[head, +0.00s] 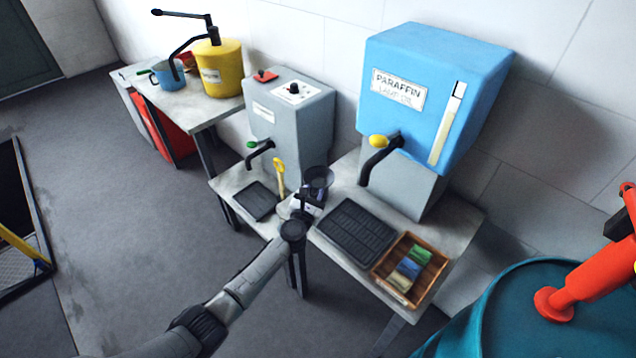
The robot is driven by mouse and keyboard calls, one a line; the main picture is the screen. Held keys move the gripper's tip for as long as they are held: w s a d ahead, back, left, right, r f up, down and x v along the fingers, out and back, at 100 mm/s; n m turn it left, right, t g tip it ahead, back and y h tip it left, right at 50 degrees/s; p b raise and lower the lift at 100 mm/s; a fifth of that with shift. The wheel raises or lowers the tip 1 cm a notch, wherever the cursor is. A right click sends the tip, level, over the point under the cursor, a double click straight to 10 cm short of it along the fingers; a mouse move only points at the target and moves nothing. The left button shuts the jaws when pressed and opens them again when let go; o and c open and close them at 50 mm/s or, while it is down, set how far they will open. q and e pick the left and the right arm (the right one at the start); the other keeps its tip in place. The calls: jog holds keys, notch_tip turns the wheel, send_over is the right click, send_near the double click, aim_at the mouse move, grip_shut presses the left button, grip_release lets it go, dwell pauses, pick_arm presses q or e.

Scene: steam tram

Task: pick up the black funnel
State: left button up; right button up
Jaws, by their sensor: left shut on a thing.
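The black funnel (318,177) is at the middle of the head view, wide mouth up, by the front edge of the bench. My left gripper (308,196) reaches up from below and is shut on the funnel's lower part. The gripper hides most of the funnel's stem. I cannot tell whether the funnel touches the bench. My right gripper is not in view.
A blue paraffin tank (430,95) and a grey tank (290,115) with taps stand behind. A black drip tray (360,232), a smaller tray (256,201), a yellow-handled tool (280,175) and a wooden box (432,270) are close by. A teal drum (505,315) stands at right.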

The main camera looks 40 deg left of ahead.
pick_arm(q)
jog(key=shift+c, duration=1)
notch_tip(320, 180, up, 10)
jog(key=p, duration=0.7)
jog(key=shift+p, duration=0.35)
jog(key=shift+r, duration=0.1)
